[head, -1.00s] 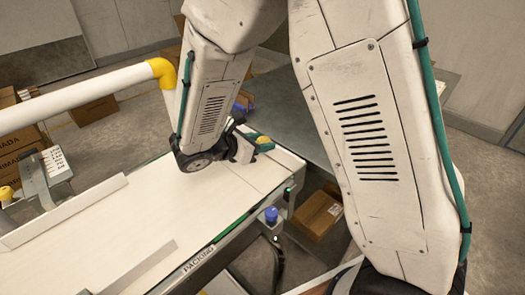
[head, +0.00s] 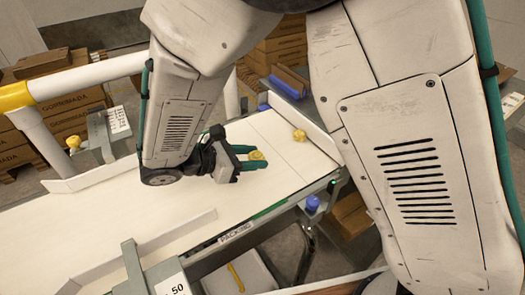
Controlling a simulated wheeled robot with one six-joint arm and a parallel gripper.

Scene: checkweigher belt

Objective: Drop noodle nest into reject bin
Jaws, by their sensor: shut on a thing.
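My gripper (head: 262,157) has teal fingers and is shut on a yellow noodle nest (head: 257,155) above the white belt (head: 100,225). I cannot tell how high the nest is over the belt surface. A second yellow noodle nest (head: 299,135) sits on the belt further right, near its far edge and apart from my gripper. Below the belt's near side is a pale grey container (head: 258,273) with a yellow strip. It is cut off by the frame edge, and I cannot tell whether it is the reject bin.
Low guide rails (head: 150,240) edge the belt. A white pipe (head: 90,75) runs at the upper left, beside a grey bracket (head: 100,135). A blue knob (head: 312,203) sits on the belt's near side. Cardboard boxes (head: 60,115) stand behind.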

